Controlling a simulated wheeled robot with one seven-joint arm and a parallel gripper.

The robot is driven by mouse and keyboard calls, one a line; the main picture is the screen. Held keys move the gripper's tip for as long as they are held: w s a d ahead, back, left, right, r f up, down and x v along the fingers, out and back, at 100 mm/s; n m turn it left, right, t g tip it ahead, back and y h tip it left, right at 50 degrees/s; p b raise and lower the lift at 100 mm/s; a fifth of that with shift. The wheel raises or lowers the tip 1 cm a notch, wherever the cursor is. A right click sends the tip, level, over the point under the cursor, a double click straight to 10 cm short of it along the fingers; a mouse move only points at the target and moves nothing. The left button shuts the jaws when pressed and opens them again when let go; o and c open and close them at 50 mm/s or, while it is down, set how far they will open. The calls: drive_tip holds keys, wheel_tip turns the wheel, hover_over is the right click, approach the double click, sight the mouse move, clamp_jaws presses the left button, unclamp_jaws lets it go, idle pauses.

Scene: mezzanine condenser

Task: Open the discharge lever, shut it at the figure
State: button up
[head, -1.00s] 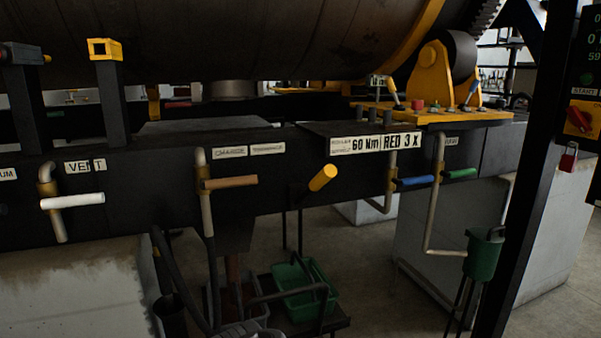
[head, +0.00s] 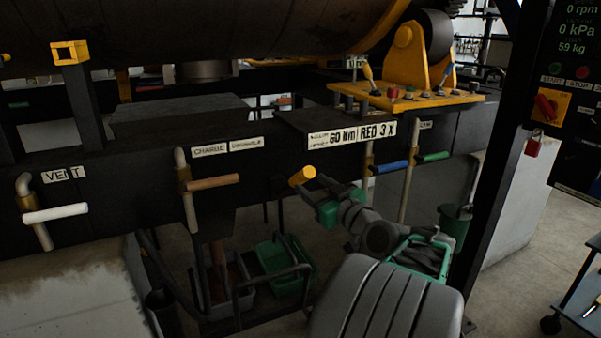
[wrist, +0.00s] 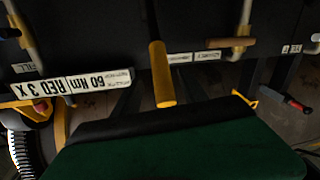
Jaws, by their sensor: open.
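A thick yellow lever handle (head: 302,176) sticks out from the dark frame, below the plate reading "60 Nm RED 3 X"; I take it for the discharge lever, though its own label is unclear. In the wrist view the same yellow handle (wrist: 161,75) stands just beyond the dark green body of my gripper, in an upside-down picture. My gripper (head: 318,192) is open and close by the handle, at its lower right; contact cannot be told. The readout panel (head: 578,30) at upper right shows 0 rpm, 0 kPa and 59 kg.
A white handle (head: 56,214) under "VENT" and a brown handle (head: 212,183) are to the left. Blue (head: 391,167) and green (head: 432,157) handles are to the right. A dark post (head: 495,175) stands at right. A green crate (head: 284,266) sits below.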

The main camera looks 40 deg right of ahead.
sight(300, 177)
drive_tip(key=w, duration=0.4)
drive_tip(key=w+d+p, duration=0.1)
drive_tip(key=w, duration=0.1)
drive_tip(key=shift+w, duration=0.1)
drive_tip(key=shift+c, duration=0.4)
drive_tip(key=shift+a, duration=0.1)
clamp_jaws()
idle(0.6)
